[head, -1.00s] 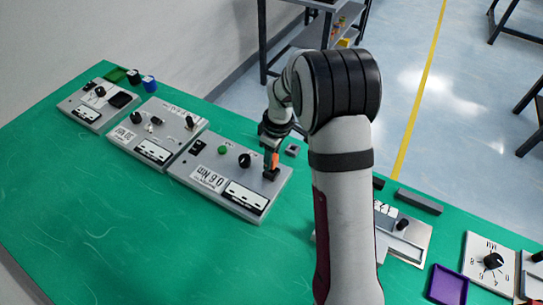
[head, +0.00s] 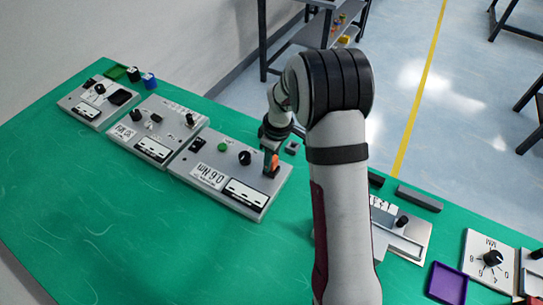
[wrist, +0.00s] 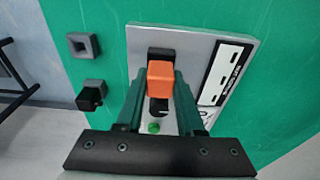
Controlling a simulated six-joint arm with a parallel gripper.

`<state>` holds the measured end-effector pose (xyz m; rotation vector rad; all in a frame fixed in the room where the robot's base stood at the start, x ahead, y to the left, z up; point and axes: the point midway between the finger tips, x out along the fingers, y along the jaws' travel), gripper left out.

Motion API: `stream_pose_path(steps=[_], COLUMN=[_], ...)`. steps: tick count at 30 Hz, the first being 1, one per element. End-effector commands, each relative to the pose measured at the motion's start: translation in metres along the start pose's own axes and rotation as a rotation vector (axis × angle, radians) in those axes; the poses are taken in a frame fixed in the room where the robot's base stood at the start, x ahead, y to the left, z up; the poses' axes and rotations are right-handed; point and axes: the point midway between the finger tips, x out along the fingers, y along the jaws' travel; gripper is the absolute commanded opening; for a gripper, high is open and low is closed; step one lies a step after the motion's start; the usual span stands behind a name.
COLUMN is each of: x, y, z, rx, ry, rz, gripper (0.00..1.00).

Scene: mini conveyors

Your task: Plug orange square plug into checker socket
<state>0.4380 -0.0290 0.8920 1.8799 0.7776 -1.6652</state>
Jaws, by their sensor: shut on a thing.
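The orange square plug (wrist: 160,77) is between the two fingers of my gripper (wrist: 160,90), which is shut on it. In the head view, the plug (head: 274,163) shows as a small orange patch at the right end of the nearest grey panel (head: 205,203), below my gripper (head: 270,152). In the wrist view, a black fitting (wrist: 160,52) shows on the panel just beyond the plug and is partly hidden by it. I cannot tell whether this is the checker socket, or whether the plug touches it or is inside it.
The panel carries a green button (head: 222,146) and a black knob (head: 245,158). A small grey square block (wrist: 83,45) stands on the green table beside the panel. Two more panels stand to the left. A purple tray (head: 447,285) lies at right; the front table is clear.

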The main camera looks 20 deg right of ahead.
Motion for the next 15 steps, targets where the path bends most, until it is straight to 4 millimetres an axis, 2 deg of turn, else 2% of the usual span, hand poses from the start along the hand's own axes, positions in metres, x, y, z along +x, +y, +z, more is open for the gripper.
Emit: stream_pose_path(steps=[8,9,15], x=[0.0071,0.0076,0.0073], y=[-0.0001,0.0000,0.0000], z=[0.0011,0.0011,0.0011], rx=[-0.001,-0.001,0.000], ry=[-0.001,0.000,0.000], rz=[0.000,0.001,0.001], gripper=[0.00,0.39,0.72])
